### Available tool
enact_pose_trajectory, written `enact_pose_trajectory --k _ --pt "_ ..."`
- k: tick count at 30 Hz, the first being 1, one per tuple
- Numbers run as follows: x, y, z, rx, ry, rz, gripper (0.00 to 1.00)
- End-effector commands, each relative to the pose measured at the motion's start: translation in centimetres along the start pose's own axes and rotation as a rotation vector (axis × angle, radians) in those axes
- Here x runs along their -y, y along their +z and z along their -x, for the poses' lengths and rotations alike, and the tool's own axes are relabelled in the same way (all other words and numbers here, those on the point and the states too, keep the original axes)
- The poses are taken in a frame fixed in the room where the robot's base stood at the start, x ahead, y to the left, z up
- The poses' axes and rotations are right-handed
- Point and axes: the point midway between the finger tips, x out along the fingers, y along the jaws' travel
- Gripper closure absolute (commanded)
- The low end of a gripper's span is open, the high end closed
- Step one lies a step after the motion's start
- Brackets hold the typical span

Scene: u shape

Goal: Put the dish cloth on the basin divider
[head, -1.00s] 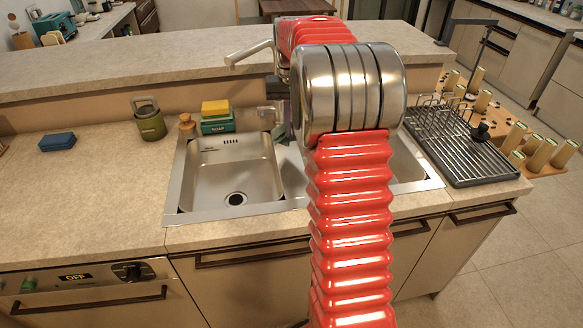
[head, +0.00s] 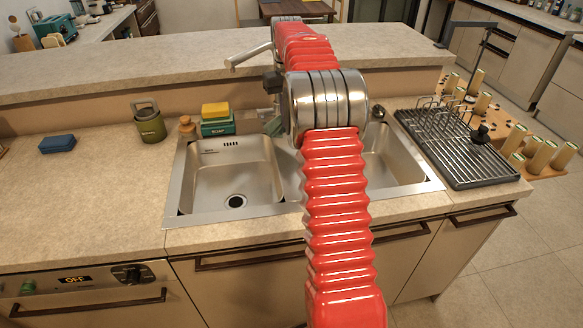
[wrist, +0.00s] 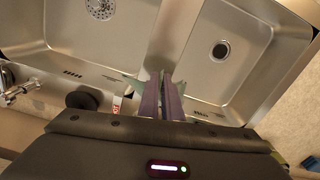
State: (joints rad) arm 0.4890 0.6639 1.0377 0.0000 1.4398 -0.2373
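The dish cloth is a greenish cloth; in the wrist view (wrist: 133,86) it spreads out to both sides of my gripper's purple fingers (wrist: 162,85). The fingers are nearly together with the cloth pinched between them. In the head view the cloth (head: 273,126) shows as a small green patch just left of my arm's metal joint, near the back of the sink. The basin divider (wrist: 168,42) is the steel strip between the two basins; the fingertips and cloth are over its back end. I cannot tell whether the cloth touches it. My arm hides most of the divider in the head view.
The left basin (head: 230,178) is empty; the right basin (head: 385,165) is partly hidden by my arm. A dish rack (head: 455,145) is at right.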

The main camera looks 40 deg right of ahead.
Motion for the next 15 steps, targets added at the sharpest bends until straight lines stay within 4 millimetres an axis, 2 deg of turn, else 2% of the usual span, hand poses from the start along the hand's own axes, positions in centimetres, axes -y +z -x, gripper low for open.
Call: enact_pose_trajectory --k 6,15 --pt "-0.2 -1.0 -0.2 0.001 0.0 0.036 1.0" --pt "-0.1 -0.2 -1.3 0.0 0.0 0.036 1.0"
